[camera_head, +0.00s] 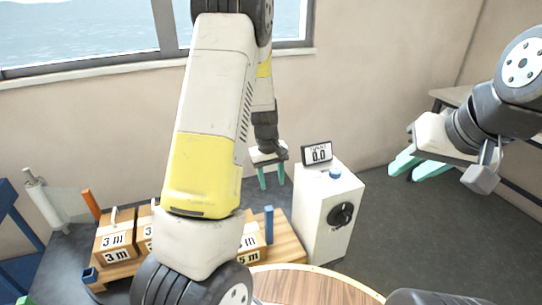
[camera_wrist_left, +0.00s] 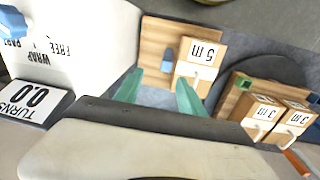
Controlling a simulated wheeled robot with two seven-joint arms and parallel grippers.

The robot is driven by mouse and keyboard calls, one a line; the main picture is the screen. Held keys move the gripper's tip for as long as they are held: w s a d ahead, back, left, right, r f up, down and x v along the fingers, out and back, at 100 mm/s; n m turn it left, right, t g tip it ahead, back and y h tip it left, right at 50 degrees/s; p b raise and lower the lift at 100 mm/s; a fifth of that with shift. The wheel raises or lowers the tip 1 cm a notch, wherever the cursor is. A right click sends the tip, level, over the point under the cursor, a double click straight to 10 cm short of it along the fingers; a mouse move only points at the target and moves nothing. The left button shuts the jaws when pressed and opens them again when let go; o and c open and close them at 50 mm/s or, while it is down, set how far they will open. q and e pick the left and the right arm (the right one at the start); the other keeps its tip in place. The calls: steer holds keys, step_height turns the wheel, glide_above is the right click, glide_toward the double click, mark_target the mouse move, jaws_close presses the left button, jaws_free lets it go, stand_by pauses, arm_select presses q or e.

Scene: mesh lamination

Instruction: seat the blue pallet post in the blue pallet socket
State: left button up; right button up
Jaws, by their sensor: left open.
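The blue pallet post (camera_head: 269,225) stands upright on the right wooden pallet, beside a "5 m" box. It shows from above in the left wrist view (camera_wrist_left: 167,60). My left gripper (camera_head: 271,181) is open and empty. In the left wrist view its teal fingers (camera_wrist_left: 160,80) are spread, with the post seen just beyond the gap between the tips. The blue socket (camera_head: 90,275) is at the near left corner of the left pallet; a bit of blue (camera_wrist_left: 315,98) shows at the wrist view's right edge. My right gripper (camera_head: 410,168) is open and empty, far right.
A white machine (camera_head: 316,220) with a turns display (camera_head: 317,153) stands right of the post. Boxes marked "3 m" (camera_head: 117,243) sit on the left pallet, with a green socket (camera_wrist_left: 244,84) at one corner. An orange post (camera_head: 91,204) stands behind. My left arm hides part of the table.

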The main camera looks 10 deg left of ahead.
arm_select(q)
steer(key=s+d+r+m+t+h, duration=0.1)
steer(key=s+r+m+t, duration=0.1)
steer(key=s+r, duration=0.6)
steer(key=s+d+r+m+t+h, duration=0.1)
steer(key=s+r, duration=0.7)
steer(key=r, duration=0.8)
steer(key=shift+d+m+t, duration=0.15)
steer(key=shift+m+t, duration=0.35)
steer(key=shift+m, duration=0.5)
steer(key=shift+o, duration=0.4)
steer(key=s+r+m+t, duration=0.1)
steer(key=s+r, duration=0.1)
steer(key=s, duration=0.5)
steer(key=shift+s+r+m+t+y, duration=0.2)
steer(key=shift+r+m+t+y, duration=0.1)
steer(key=shift+m, duration=0.1)
steer(key=n+g+y, duration=0.2)
steer(key=n+g, duration=0.4)
steer(key=n, duration=0.1)
glide_above(269, 222)
steer(key=w, duration=0.1)
step_height(269, 222, down, 40)
steer(key=shift+w+f, duration=0.1)
steer(key=shift+w, duration=0.05)
step_height(269, 222, down, 9)
steer(key=shift+r, duration=0.2)
steer(key=shift+w, duration=0.1)
steer(key=shift+a, duration=0.2)
jaws_close()
